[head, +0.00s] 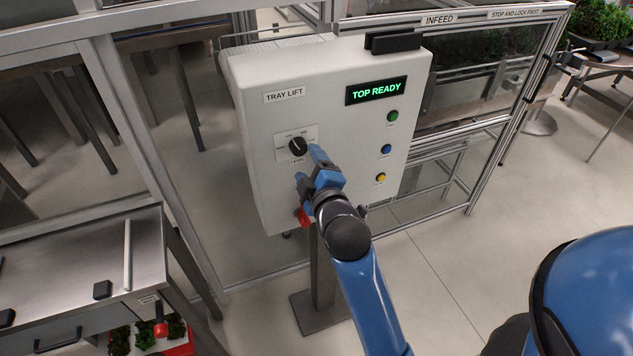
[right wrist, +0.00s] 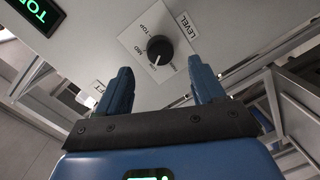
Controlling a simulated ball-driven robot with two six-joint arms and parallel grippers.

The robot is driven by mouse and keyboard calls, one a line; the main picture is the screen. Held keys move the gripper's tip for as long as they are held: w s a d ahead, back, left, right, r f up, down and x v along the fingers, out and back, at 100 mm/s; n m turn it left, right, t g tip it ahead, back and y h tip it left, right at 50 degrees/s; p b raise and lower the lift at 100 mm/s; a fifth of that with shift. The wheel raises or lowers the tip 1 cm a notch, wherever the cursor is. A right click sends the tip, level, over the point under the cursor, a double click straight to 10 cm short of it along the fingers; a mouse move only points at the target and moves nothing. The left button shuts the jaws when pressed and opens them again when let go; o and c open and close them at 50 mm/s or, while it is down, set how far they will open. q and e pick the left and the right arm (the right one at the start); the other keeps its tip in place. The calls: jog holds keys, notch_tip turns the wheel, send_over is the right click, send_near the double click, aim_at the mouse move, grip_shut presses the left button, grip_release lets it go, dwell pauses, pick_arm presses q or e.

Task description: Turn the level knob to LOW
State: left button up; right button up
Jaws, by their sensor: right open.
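The black level knob (head: 298,146) sits on a pale label plate on the front of the grey TRAY LIFT control box (head: 250,125). In the right wrist view the knob (right wrist: 160,48) has a white pointer line and stands beyond the fingertips. MID, TOP and LEVEL can be read around it; the other markings are too small to read surely. My right gripper (head: 308,164) is open just below and right of the knob in the head view. It also shows in the right wrist view (right wrist: 160,78), with its two blue fingers apart and nothing between them. My left gripper is not in view.
A lit TOP READY display (head: 376,91) and green (head: 392,117), blue (head: 386,149) and yellow (head: 381,177) buttons are on the box's right side. A red part (head: 303,217) shows at its lower edge. Metal-framed panels stand behind; a steel bench (head: 75,262) is at left.

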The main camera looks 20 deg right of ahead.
jog(key=s, duration=0.3)
jog(key=s+b, duration=0.1)
jog(key=s, duration=0.1)
jog(key=shift+r, duration=0.25)
